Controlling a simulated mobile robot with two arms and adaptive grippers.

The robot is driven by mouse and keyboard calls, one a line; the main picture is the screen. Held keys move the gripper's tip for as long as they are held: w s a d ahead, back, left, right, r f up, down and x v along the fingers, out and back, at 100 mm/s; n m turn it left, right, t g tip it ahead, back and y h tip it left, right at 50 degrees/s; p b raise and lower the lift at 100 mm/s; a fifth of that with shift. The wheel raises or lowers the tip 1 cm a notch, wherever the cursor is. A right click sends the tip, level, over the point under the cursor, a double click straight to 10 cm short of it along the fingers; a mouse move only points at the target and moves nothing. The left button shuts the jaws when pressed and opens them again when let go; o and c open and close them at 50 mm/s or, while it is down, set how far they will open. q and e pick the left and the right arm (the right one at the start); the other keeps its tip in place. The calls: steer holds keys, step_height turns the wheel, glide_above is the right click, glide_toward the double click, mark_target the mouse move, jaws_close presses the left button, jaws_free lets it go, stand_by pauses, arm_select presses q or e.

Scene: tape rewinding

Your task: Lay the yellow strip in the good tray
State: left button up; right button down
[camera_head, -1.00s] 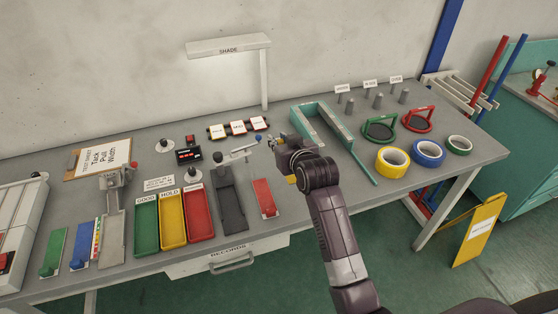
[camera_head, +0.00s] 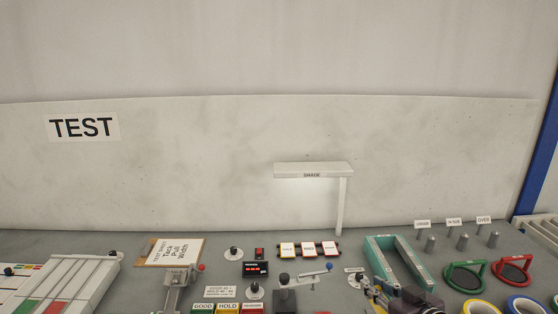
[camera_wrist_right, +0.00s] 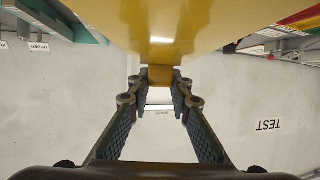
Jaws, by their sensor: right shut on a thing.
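The yellow strip (camera_wrist_right: 160,35) fills the top of the right wrist view. Its narrow tab (camera_wrist_right: 160,76) sits between the fingertips of my right gripper (camera_wrist_right: 159,84), which is shut on it. In the head view my right gripper (camera_head: 366,288) is low at the right of centre, by the teal frame. The strip is hard to make out there. The good tray (camera_head: 202,308) shows only its labelled far end at the bottom edge, left of the gripper. The rest of the tray is cut off. My left gripper is not in view.
The HOLD tray (camera_head: 228,308) and a red tray (camera_head: 253,308) stand beside the good tray. A shade lamp (camera_head: 313,170) rises behind. The teal frame (camera_head: 378,262) is close by.

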steer(key=s+a+r+n+g+y, duration=0.2)
steer(key=s+n+y, duration=0.1)
steer(key=s, duration=0.7)
steer(key=s+a+r+n+g+y, duration=0.2)
steer(key=s+n+g+y, duration=0.1)
steer(key=s, duration=0.7)
steer(key=shift+s+a+r+n+y, duration=0.15)
steer(key=shift+s+a+n+y, duration=0.2)
steer(key=shift+n+y, duration=0.55)
